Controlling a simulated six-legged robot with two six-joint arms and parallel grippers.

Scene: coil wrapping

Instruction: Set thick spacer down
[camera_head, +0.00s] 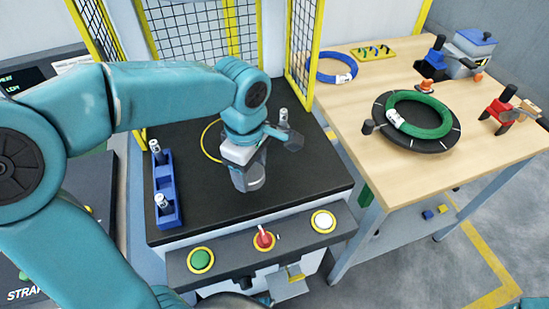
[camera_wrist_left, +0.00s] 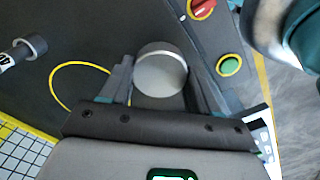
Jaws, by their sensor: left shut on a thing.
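My left gripper (camera_head: 250,180) is low over the black deck (camera_head: 315,178) of the machine, near its middle. In the left wrist view, the gripper (camera_wrist_left: 160,88) is shut on a round silver-grey piece, taken as the thick spacer (camera_wrist_left: 160,68). Its flat round face shows between the two fingers. In the head view the gripper hides the spacer, and I cannot tell whether it touches the deck. A yellow ring outline (camera_head: 204,146) is marked on the deck to the left of the gripper. My right gripper is not in view.
A blue rack (camera_head: 168,180) with upright silver pieces stands at the deck's left. Another small silver piece (camera_head: 284,116) stands behind right. A button panel (camera_head: 230,256) runs along the front. A wooden table (camera_head: 480,165) at right holds a green coil (camera_head: 432,127).

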